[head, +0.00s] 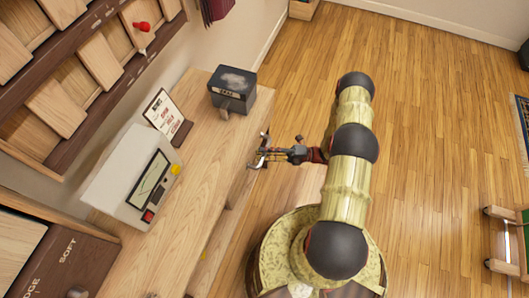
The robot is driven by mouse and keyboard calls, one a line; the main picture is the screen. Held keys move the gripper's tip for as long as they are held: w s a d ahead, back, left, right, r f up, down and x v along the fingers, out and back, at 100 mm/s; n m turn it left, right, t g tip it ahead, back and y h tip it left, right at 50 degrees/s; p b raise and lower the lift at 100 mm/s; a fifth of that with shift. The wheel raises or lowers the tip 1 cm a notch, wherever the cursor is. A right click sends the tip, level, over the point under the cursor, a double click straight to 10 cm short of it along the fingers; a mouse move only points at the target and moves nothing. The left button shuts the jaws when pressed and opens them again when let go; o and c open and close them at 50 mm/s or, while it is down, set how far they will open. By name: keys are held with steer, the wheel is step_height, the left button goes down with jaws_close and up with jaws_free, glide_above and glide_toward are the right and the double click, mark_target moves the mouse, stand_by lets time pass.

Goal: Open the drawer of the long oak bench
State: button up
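The long oak bench (200,190) runs along the wall, from the upper middle down to the bottom of the head view. Its front side faces right, toward my arm, and is seen steeply from above. The drawer front is mostly hidden under the top's edge, so I cannot tell how far it is open.
On the bench stand a dark box (232,88), a small framed sign (165,115) and a pale device with a screen (130,178). Wooden wall racks (75,90) hang at upper left. The wooden floor (430,130) right of my arm is clear; a wooden frame (505,240) stands at lower right.

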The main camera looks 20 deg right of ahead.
steer(key=shift+c, duration=1.2)
jaws_close()
